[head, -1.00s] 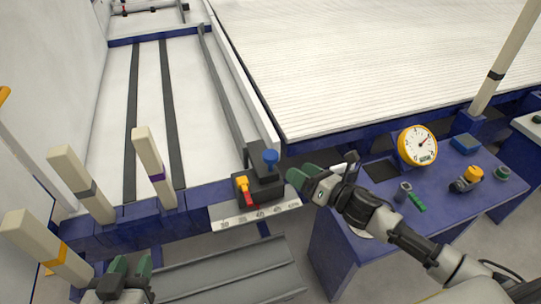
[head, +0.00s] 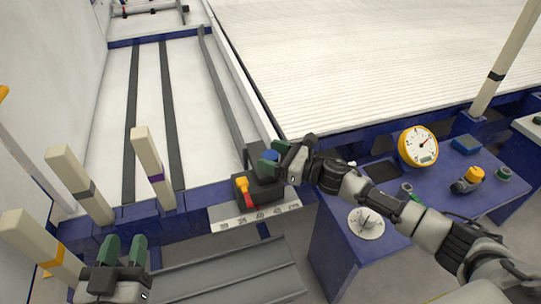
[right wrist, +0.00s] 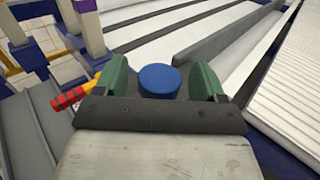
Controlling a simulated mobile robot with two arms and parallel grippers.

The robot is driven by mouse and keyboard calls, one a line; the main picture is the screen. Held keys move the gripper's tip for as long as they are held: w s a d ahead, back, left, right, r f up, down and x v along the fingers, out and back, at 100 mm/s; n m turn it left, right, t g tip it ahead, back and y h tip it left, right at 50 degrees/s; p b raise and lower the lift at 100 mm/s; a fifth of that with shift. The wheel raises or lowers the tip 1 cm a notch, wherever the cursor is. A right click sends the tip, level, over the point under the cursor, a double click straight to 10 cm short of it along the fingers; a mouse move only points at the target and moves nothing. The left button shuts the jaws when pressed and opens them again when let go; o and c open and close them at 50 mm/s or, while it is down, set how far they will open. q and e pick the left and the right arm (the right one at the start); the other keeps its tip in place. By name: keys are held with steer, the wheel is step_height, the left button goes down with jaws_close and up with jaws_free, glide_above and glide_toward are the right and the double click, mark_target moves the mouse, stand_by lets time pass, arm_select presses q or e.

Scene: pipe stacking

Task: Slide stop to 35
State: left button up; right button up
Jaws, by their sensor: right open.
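The stop is a dark block (head: 263,191) on the blue rail, with a yellow and red lever (head: 244,188) at its left and a blue round knob (head: 270,155) on top. A white scale strip (head: 262,218) with numbers runs along the front edge below it; the exact reading is too small to tell. My right gripper (head: 274,157) is at the knob. In the right wrist view, the knob (right wrist: 159,80) sits between the two open green fingers, with gaps on both sides. My left gripper (head: 124,251) is open and empty at the lower left, away from the stop.
Several cream posts (head: 152,168) with coloured bands stand at the left. A grey sloped tray (head: 225,275) lies below the scale. On the blue bench at the right are a yellow gauge (head: 418,146), a white dial (head: 366,223) and small tools.

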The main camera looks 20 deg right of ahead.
arm_select(q)
steer(key=shift+r, duration=0.1)
arm_select(e)
steer(key=shift+w+a, duration=0.25)
